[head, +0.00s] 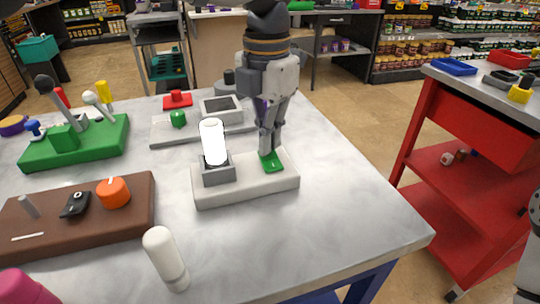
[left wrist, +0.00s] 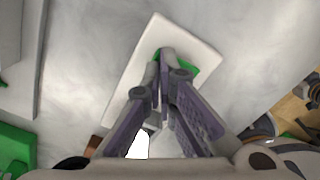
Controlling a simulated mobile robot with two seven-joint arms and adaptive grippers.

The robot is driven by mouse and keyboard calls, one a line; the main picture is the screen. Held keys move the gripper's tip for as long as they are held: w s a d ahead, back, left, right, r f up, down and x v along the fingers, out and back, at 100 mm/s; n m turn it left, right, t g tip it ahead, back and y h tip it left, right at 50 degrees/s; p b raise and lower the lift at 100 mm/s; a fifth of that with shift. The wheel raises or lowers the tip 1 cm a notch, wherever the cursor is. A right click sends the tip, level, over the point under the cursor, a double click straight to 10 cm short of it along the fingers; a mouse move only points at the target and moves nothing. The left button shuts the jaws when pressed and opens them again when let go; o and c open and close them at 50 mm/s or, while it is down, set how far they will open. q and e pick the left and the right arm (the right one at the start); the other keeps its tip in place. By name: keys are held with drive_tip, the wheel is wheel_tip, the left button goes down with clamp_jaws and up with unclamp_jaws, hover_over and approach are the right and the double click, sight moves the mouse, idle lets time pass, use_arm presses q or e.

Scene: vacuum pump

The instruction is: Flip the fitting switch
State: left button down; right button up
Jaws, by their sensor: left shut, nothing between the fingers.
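A white base block (head: 245,190) stands on the table with a grey socket (head: 218,176) and a bright white, glowing lamp (head: 213,142) at its left end. The green fitting switch (head: 271,165) is at its right end. My left gripper (head: 268,152) is shut and empty, pointing down with its tips at the green switch. They seem to touch it, but the exact contact is hidden. In the left wrist view, the tips cover part of the switch (left wrist: 188,66), and the lamp (left wrist: 138,147) shows partly behind the fingers. My right gripper is not in view.
A brown panel (head: 130,222) with an orange knob, a green board (head: 100,150) with levers, and a grey panel (head: 165,133) surround the base on the left and behind. A white cylinder (head: 162,252) stands in front. The table (head: 350,215) is clear to the right.

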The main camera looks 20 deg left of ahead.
use_arm(q)
drive_tip(key=shift+f, duration=0.5)
drive_tip(key=shift+r+p, duration=0.4)
drive_tip(key=shift+r, duration=3.15)
